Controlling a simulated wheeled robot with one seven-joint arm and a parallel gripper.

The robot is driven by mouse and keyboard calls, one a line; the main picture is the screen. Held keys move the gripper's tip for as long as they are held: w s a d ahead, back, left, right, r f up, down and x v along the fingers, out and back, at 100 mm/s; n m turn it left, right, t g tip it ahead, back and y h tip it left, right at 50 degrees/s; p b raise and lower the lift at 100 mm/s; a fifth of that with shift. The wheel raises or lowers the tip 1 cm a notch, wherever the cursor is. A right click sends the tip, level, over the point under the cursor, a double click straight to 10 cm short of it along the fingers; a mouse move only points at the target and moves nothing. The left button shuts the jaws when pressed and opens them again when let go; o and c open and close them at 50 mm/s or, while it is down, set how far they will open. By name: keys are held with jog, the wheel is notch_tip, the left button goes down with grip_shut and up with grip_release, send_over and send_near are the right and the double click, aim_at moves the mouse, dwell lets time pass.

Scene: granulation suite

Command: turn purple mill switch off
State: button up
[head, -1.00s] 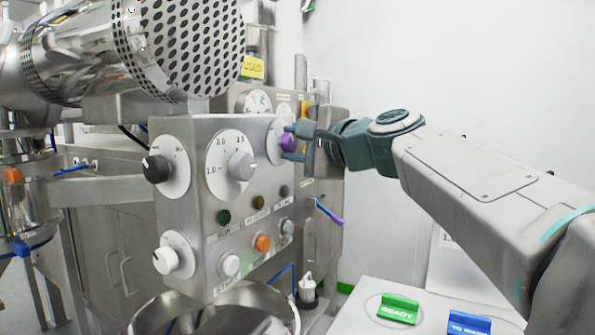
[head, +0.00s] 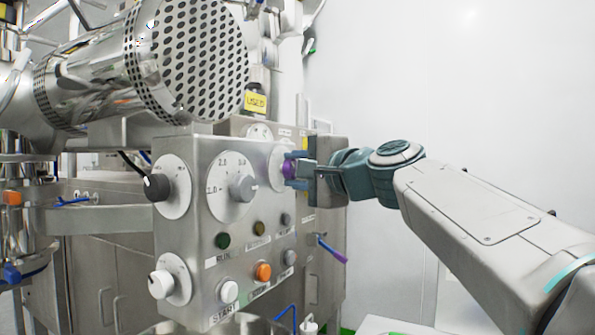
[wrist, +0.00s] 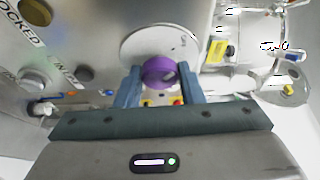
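The purple mill switch (head: 289,170) is a round knob on a white dial at the right of the steel control panel (head: 200,268). My gripper (head: 290,169) reaches it from the right. In the wrist view the purple switch (wrist: 159,72) sits between the two blue-grey fingers of my gripper (wrist: 160,84), one on each side, and they look closed against it. The white dial (wrist: 150,42) shows behind it, with its markings mostly hidden.
A large grey knob (head: 243,188), a black knob (head: 156,187) and a white knob (head: 161,284) are on the same panel. Several push buttons, one orange (head: 263,271), lie below. A perforated steel drum (head: 195,60) hangs above. The right side is plain wall.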

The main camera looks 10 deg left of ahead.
jog(key=o, duration=0.4)
jog(key=shift+c, duration=0.2)
jog(key=shift+s+d, duration=0.1)
jog(key=v, duration=1.3)
jog(key=shift+s+d+b, duration=0.2)
jog(key=shift+b, duration=0.1)
jog(key=shift+f, duration=0.1)
jog(key=s+d+f+n+g+h+p, duration=0.1)
jog(key=d+f+n+g+h+p, duration=0.2)
jog(key=f+p, duration=0.4)
jog(key=d+f+g+h+p, duration=0.1)
jog(key=d+f+h+p, duration=0.1)
jog(key=f+h+p, duration=0.35)
jog(key=s+d+f+n+g+h+p, duration=0.5)
jog(key=s+d+f+p, duration=0.5)
jog(key=s+f+p, duration=0.1)
jog(key=shift+s+f+p, duration=0.15)
jog(key=shift+s+p, duration=0.15)
jog(key=shift+s, duration=0.5)
